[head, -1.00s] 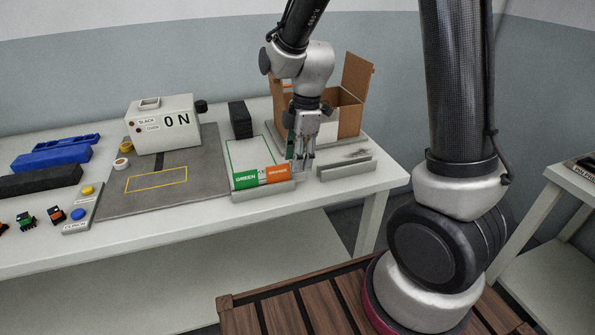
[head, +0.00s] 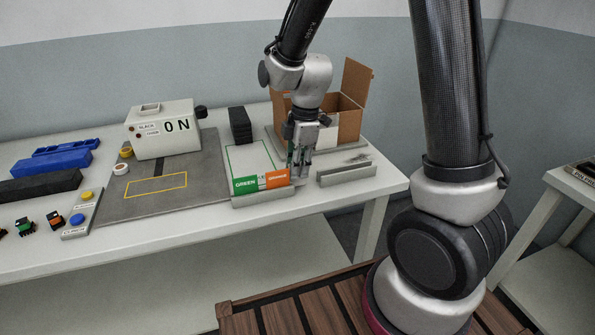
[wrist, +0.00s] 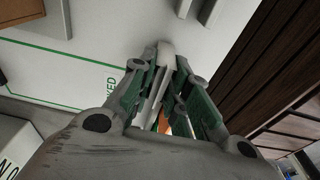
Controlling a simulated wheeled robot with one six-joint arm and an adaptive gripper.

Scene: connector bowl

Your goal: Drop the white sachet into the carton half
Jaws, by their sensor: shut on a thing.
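My gripper (head: 301,172) points down over the front edge of the table, just right of the orange label and in front of the carton. In the wrist view its fingers (wrist: 165,85) are closed around a pale, narrow thing, seen edge-on, which looks like the white sachet (wrist: 165,55). Most of it is hidden by the fingers. The open brown carton (head: 350,122) stands behind my gripper, with a flap raised at its right and a divider inside. My wrist hides part of its left side, and its floor is not visible.
A green-outlined area with green (head: 245,185) and orange (head: 277,178) labels lies left of my gripper. A low grey rail (head: 346,174) is at its right. A black block (head: 240,124) and a white box (head: 163,127) stand further left.

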